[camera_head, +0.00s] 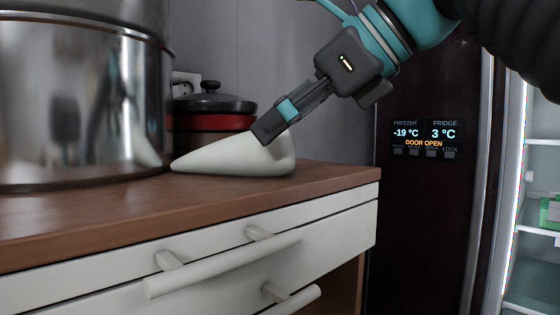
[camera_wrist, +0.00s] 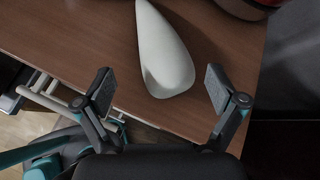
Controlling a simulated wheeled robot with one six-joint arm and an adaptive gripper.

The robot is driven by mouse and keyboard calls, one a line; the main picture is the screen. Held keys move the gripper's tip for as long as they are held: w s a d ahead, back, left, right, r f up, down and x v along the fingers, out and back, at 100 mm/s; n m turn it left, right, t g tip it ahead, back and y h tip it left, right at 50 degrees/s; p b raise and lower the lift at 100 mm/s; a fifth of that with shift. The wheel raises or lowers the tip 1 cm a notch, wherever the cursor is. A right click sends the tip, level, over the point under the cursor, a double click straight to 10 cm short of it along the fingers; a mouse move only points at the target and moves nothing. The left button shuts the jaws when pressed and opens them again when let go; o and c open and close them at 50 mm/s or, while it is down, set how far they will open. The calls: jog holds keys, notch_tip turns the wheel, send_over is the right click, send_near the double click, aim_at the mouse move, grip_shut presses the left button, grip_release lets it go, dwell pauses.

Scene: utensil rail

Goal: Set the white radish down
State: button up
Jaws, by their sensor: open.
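The white radish (camera_head: 235,158) lies on its side on the brown wooden counter (camera_head: 325,175), near its right end. Its thin tip points left in the head view. In the wrist view the white radish (camera_wrist: 163,55) lies with its thick end toward my gripper (camera_wrist: 160,88). My gripper is open, with one finger on each side of the thick end and gaps between the fingers and the radish. In the head view my gripper (camera_head: 266,133) comes down from the upper right, and a finger covers part of the radish's thick end.
A large shiny metal pot (camera_head: 80,100) stands left of the radish, close to its tip. A red and black lidded pot (camera_head: 212,108) stands behind it. White drawers (camera_head: 200,265) with bar handles are below. A dark fridge (camera_head: 425,210) stands at right, its door open.

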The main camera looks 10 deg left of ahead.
aim_at(239, 174)
jog(key=shift+a+r+b+x, duration=0.1)
jog(key=shift+b+x, duration=0.1)
jog(key=shift+x, duration=1.15)
jog(key=shift+a+r+b+x, duration=0.1)
jog(key=shift+r+b+x, duration=0.1)
jog(key=shift+x, duration=1.1)
jog(key=shift+a+r+b+x, duration=0.1)
jog(key=shift+b+x, duration=0.1)
jog(key=shift+x, duration=1.15)
jog(key=shift+c, duration=0.3)
jog(key=shift+d, duration=0.1)
grip_shut()
